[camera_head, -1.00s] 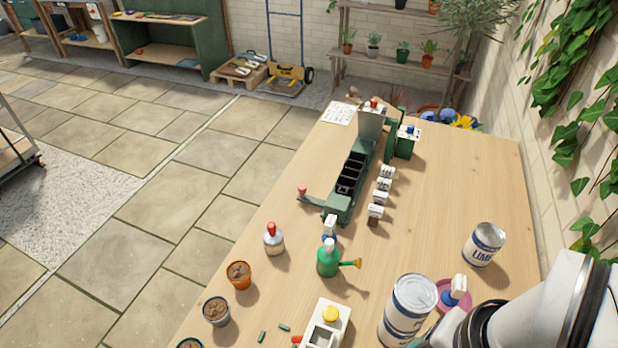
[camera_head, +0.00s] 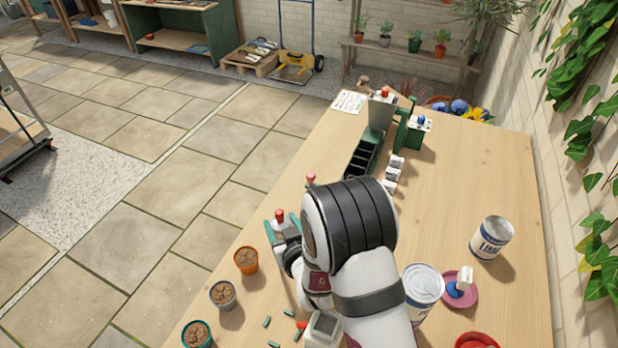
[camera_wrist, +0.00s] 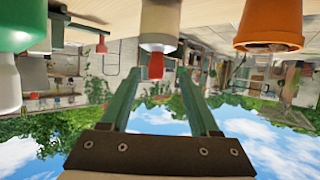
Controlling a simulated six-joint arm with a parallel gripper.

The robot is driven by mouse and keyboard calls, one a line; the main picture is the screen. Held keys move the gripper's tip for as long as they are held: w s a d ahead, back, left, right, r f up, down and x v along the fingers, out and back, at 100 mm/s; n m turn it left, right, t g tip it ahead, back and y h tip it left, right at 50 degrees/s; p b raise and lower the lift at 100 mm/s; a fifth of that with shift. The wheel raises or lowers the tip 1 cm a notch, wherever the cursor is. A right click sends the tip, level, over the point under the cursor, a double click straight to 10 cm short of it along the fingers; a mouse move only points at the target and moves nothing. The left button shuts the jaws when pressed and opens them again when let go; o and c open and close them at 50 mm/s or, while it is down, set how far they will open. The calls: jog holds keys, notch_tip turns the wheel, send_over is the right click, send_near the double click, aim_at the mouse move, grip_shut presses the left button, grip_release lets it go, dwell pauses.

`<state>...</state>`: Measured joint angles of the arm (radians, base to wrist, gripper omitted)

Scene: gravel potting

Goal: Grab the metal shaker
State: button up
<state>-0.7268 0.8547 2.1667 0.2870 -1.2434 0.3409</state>
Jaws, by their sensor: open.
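The metal shaker, a pale body with a red top (camera_head: 280,216), stands near the table's left edge in the head view, its body mostly hidden by my gripper. In the wrist view, which is upside down, the shaker (camera_wrist: 160,25) hangs from the top centre with its red tip pointing down. My gripper (camera_head: 284,234) is at the shaker. In the wrist view its two green fingers (camera_wrist: 160,78) are spread, one on each side of the red tip. They are open, and contact with the shaker cannot be told.
An orange pot of soil (camera_head: 246,261) stands close by, with a grey pot (camera_head: 223,294) and a green pot (camera_head: 196,334) nearer. A green object (camera_wrist: 15,30) is beside the shaker in the wrist view. Tins (camera_head: 491,238) stand at the right. The table's right middle is clear.

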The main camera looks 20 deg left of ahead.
jog(key=x, duration=0.7)
jog(key=shift+w+f, duration=0.2)
jog(key=shift+w, duration=0.15)
grip_shut()
